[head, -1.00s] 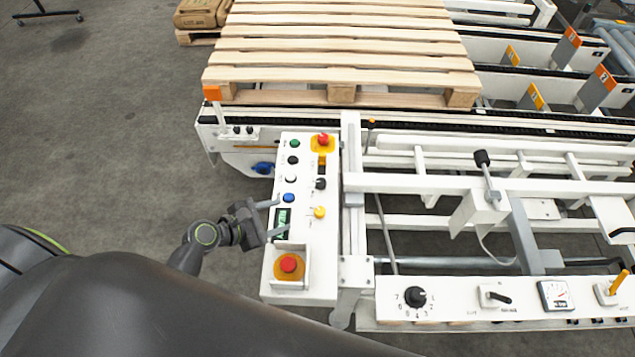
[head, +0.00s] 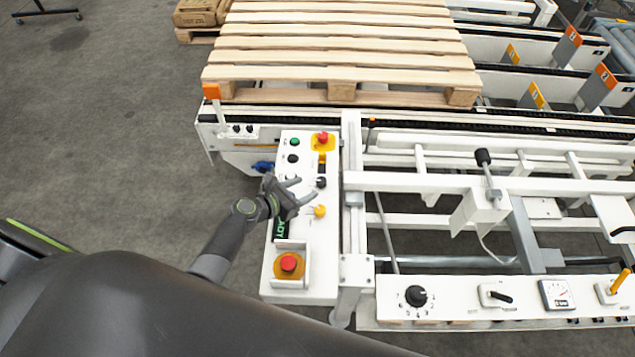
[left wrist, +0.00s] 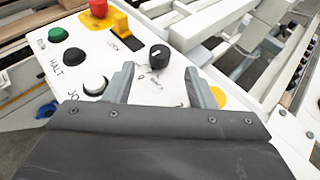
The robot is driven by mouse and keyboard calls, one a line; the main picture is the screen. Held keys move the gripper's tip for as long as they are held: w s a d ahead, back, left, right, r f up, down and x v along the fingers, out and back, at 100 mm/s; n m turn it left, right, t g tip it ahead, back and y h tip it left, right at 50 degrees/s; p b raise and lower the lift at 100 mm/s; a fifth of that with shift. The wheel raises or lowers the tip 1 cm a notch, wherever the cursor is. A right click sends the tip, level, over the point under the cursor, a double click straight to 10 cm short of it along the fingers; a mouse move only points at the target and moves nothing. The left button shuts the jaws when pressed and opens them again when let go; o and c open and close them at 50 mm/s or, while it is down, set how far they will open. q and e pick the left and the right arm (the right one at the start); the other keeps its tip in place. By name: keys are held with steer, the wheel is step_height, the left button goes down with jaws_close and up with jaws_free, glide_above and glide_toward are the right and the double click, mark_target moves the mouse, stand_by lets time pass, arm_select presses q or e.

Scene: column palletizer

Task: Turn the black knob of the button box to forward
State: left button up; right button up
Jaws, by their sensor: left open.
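The white button box (head: 313,262) stands left of the machine frame in the head view. Its black knob (head: 321,182) is on the right side of the panel, above a yellow knob (head: 319,211). In the left wrist view the black knob (left wrist: 160,56) has a white pointer mark and lies just beyond the fingertips, roughly between them. My left gripper (head: 305,190) is open and empty over the panel, its fingers pointing right toward the black knob and apart from it. It also shows in the left wrist view (left wrist: 160,80). My right gripper is not in view.
The panel also has a red emergency button (head: 323,138), a green button (head: 294,142), a black button (head: 293,158) and a shrouded red button (head: 288,263). A wooden pallet (head: 340,62) lies on the conveyor behind. A white rail (head: 354,160) runs right of the box.

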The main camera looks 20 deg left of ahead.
mark_target(319, 182)
arm_select(q)
steer(key=b+x, duration=0.1)
steer(key=x, duration=0.5)
steer(key=shift+w+d+f, duration=0.1)
steer(key=shift+w, duration=0.1)
steer(key=c, duration=1)
